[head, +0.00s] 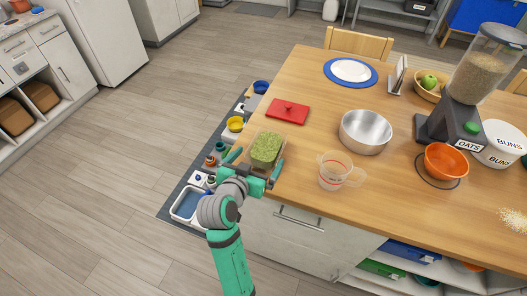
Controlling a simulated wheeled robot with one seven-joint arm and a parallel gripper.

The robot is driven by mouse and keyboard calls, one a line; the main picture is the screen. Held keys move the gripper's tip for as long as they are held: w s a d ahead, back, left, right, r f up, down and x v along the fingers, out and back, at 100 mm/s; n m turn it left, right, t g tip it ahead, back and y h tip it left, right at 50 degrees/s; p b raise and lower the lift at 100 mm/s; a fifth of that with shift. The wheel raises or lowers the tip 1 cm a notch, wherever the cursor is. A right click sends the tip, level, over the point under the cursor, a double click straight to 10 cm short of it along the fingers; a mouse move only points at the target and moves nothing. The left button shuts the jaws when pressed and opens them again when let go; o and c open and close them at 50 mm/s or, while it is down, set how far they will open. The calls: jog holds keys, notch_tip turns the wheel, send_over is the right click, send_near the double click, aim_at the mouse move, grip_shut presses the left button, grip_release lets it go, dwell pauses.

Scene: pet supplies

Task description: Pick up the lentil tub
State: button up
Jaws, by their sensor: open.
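The lentil tub (266,149), a clear tub filled with green lentils, stands open-topped near the left edge of the wooden table. My gripper (256,164) is at the tub's near side, with its teal fingers spread, one at the tub's left and one at its right. The near lower part of the tub is partly hidden by my gripper. I cannot tell whether the fingers touch it.
A red lid (287,112) lies behind the tub. A measuring cup (336,172) and a steel bowl (366,132) stand to its right. An oats dispenser (468,95) and an orange bowl (446,160) are further right. Small items stand beyond the table's left edge.

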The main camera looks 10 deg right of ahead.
aim_at(267, 155)
jog(key=x, duration=0.7)
jog(key=shift+d+f, duration=0.15)
jog(key=shift+f, duration=0.2)
jog(key=shift+w+d+f, duration=0.2)
jog(key=shift+w, duration=0.25)
jog(key=shift+s+d, duration=0.1)
jog(key=shift+s, duration=0.05)
jog(key=shift+a+r, duration=0.1)
jog(key=shift+a, duration=0.2)
jog(key=c, duration=1.3)
jog(key=shift+o, duration=0.2)
jog(key=shift+s+d, duration=0.1)
jog(key=shift+r, duration=0.1)
